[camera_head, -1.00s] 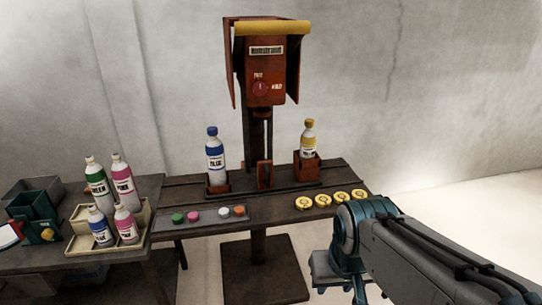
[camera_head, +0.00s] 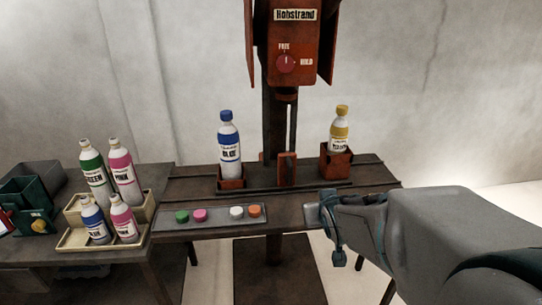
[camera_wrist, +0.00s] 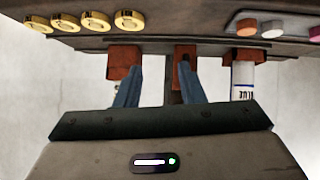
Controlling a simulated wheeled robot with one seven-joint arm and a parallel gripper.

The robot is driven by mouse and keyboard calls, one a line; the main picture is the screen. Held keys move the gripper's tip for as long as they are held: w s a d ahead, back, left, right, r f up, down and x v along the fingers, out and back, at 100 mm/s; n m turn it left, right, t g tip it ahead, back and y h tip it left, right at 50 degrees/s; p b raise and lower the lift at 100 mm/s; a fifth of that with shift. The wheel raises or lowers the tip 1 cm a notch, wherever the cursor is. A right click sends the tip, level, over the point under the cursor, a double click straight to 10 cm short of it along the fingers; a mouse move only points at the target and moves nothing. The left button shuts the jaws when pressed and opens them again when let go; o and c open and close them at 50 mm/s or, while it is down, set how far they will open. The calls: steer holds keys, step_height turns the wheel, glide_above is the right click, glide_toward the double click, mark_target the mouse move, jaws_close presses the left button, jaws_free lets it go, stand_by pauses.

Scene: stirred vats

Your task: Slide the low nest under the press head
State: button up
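The low nest (camera_head: 231,184) is a shallow red holder on the left of the press rail, with a blue-capped bottle (camera_head: 229,145) upright in it. A taller red nest (camera_head: 336,165) on the right holds a yellow-capped bottle (camera_head: 341,128). A small red upright (camera_head: 287,169) stands between them. The red press head (camera_head: 292,45) is above the middle, its dial mark pointing up towards FREE. My gripper (camera_wrist: 161,66) is open and empty in the wrist view. Its fingers appear in front of the taller nest (camera_wrist: 124,55) and the upright (camera_wrist: 183,55); contact cannot be told.
A tray of coloured caps (camera_head: 215,215) lies at the table front. Yellow caps (camera_wrist: 97,20) show in the wrist view; my arm hides them in the head view. A bottle rack (camera_head: 76,238) and a dark green bin (camera_head: 30,197) are at left.

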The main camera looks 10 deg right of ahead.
mark_target(291, 171)
steer(key=w+a+f+t+y+b, duration=0.1)
steer(key=w+t+b, duration=0.1)
steer(key=w, duration=0.4)
steer(key=w+a+f+n+t+y+b, duration=0.1)
steer(key=w+t+y+b, duration=0.1)
steer(key=w, duration=0.5)
steer(key=w+a+f+t+y+b, duration=0.1)
steer(key=w+a+t+b, duration=0.1)
steer(key=w, duration=0.5)
steer(key=shift+w+a+n+t+y+b, duration=0.1)
steer(key=shift+n+t+y+b, duration=0.25)
steer(key=shift+t+b, duration=0.3)
jaws_close()
